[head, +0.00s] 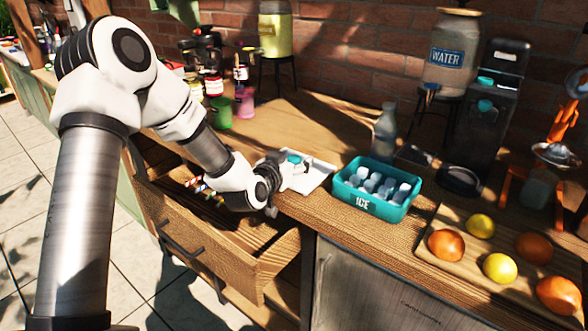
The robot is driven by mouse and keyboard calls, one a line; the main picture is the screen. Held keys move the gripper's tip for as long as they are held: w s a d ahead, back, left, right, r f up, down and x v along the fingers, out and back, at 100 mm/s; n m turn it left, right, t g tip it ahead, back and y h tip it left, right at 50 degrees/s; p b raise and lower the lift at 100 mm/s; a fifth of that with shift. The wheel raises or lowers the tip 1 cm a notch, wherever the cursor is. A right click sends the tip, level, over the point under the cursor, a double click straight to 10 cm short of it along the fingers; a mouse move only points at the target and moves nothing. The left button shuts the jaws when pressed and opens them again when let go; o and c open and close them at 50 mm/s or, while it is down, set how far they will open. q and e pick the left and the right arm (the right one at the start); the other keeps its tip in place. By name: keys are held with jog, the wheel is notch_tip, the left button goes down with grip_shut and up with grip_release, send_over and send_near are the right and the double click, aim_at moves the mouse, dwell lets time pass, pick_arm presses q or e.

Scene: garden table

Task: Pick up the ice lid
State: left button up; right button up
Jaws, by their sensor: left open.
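The ice lid (314,179) is a flat white piece with a small teal knob, lying on the wooden counter left of the ice box. My left gripper (291,165) is open at the lid, with its fingers by the teal knob. The gripper hides part of the lid, and I cannot tell whether the fingers touch it. The teal ice box (368,206), marked ICE, stands uncovered with ice cubes in it. My right gripper is out of view.
An open drawer (262,268) juts out below the left gripper. A clear bottle (384,134) stands behind the ice box. A cutting board (436,254) with oranges and lemons lies at right. Cups and bottles stand at back left; the counter between is clear.

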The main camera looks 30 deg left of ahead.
pick_arm(q)
grip_shut()
